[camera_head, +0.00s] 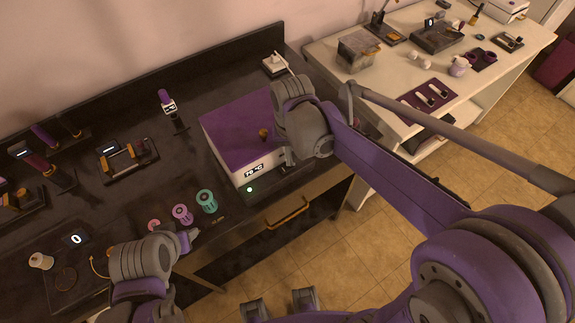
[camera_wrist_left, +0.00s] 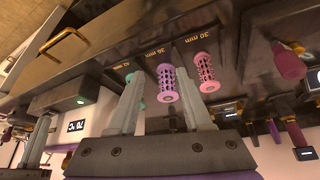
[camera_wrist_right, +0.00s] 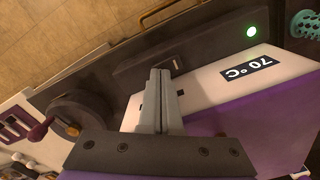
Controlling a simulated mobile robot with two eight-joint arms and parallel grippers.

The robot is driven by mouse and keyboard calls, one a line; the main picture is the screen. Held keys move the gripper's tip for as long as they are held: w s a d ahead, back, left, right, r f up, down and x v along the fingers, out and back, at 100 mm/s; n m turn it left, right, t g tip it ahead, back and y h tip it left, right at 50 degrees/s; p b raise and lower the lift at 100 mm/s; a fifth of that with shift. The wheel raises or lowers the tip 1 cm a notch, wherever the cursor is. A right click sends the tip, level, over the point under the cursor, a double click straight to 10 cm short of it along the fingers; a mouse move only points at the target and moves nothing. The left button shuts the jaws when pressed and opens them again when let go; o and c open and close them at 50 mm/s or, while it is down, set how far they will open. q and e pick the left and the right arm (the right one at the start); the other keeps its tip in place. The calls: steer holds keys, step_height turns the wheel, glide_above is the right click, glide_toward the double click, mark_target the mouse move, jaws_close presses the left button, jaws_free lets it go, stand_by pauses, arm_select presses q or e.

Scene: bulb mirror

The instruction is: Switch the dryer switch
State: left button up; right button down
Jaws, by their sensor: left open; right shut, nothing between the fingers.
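The dryer (camera_head: 236,125) is a white box with a purple top on the dark bench. Its front has a lit temperature display (camera_wrist_right: 249,68). A green light (camera_wrist_right: 251,31) glows on the dark strip along its base. A small pale switch-like piece (camera_wrist_right: 176,64) sits in that strip. My right gripper (camera_wrist_right: 160,72) is shut and empty, with its tips close to this piece; I cannot tell if they touch. In the head view my right wrist partly hides the dryer's right front. My left gripper (camera_wrist_left: 158,73) is open and empty near the curlers.
A pink (camera_head: 154,225), a purple (camera_head: 182,214) and a teal curler (camera_head: 207,201) stand at the bench's front. A drawer handle (camera_head: 288,213) is below the dryer. A white plug-like device (camera_head: 274,65) stands behind. A pale table (camera_head: 390,75) is at right.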

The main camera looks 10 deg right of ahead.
arm_select(q)
steer(key=shift+s+f, duration=0.1)
steer(key=shift+f, duration=0.1)
arm_select(e)
steer(key=shift+f, duration=0.3)
steer(key=shift+r, duration=0.1)
steer(key=shift+r+p, duration=1.7)
steer(key=shift+r, duration=1.8)
arm_select(q)
steer(key=r, duration=0.1)
steer(key=w+r, duration=0.1)
steer(key=r, duration=0.1)
steer(key=w+r, duration=0.1)
steer(key=r, duration=0.1)
steer(key=shift+w+r, duration=0.1)
steer(key=shift+w, duration=0.05)
arm_select(e)
steer(key=s+d+f+n+t, duration=0.2)
steer(key=s+d+t, duration=0.3)
steer(key=s, duration=0.7)
steer(key=shift+d+f+t, duration=0.35)
steer(key=shift+d+t, duration=0.05)
steer(key=shift+d, duration=0.4)
